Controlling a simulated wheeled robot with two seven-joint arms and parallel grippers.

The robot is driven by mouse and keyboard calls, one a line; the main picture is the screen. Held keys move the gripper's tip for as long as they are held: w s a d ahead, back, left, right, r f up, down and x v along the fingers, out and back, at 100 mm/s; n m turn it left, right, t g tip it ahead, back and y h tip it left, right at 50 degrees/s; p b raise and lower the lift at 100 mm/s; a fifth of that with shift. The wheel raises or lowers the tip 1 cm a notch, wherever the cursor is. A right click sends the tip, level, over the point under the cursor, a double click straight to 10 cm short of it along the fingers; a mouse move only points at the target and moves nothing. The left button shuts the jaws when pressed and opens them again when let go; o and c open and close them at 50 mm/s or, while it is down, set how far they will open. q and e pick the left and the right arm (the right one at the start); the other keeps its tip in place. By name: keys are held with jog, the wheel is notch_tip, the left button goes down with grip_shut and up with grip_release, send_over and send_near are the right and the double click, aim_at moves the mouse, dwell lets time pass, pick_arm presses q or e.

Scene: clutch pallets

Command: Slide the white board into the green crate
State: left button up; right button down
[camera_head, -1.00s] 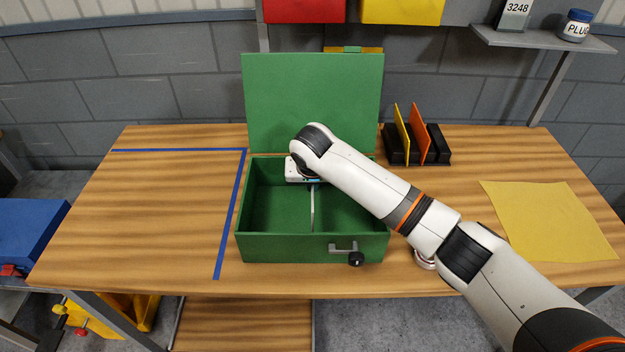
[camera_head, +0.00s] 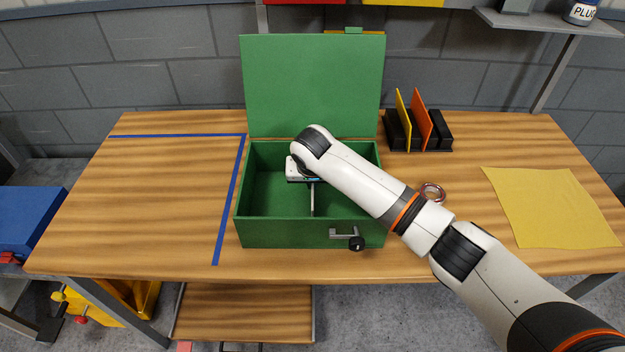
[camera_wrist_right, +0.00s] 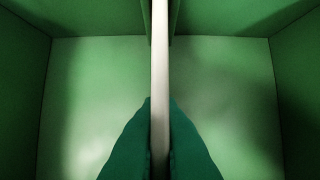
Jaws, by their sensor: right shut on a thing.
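The green crate (camera_head: 290,234) stands on the table with its lid (camera_head: 312,85) raised at the back. The white board (camera_head: 313,200) is upright inside the crate, seen nearly edge-on. My right gripper (camera_head: 308,181) is shut on the board, low over the crate. In the right wrist view, the board (camera_wrist_right: 160,60) runs between my two green fingers (camera_wrist_right: 160,140). Its far end lies between two green strips on the crate wall. The board's lower edge is hidden by the crate's front wall in the head view. My left gripper is not in view.
A black rack (camera_head: 437,132) with a yellow and an orange board stands behind right. A shiny ring (camera_head: 433,192) lies near my arm. A yellow sheet (camera_head: 550,208) lies at the right. Blue tape (camera_head: 230,200) marks the clear left of the table.

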jog(key=c, duration=1.5)
grip_release()
jog(key=shift+r, duration=0.1)
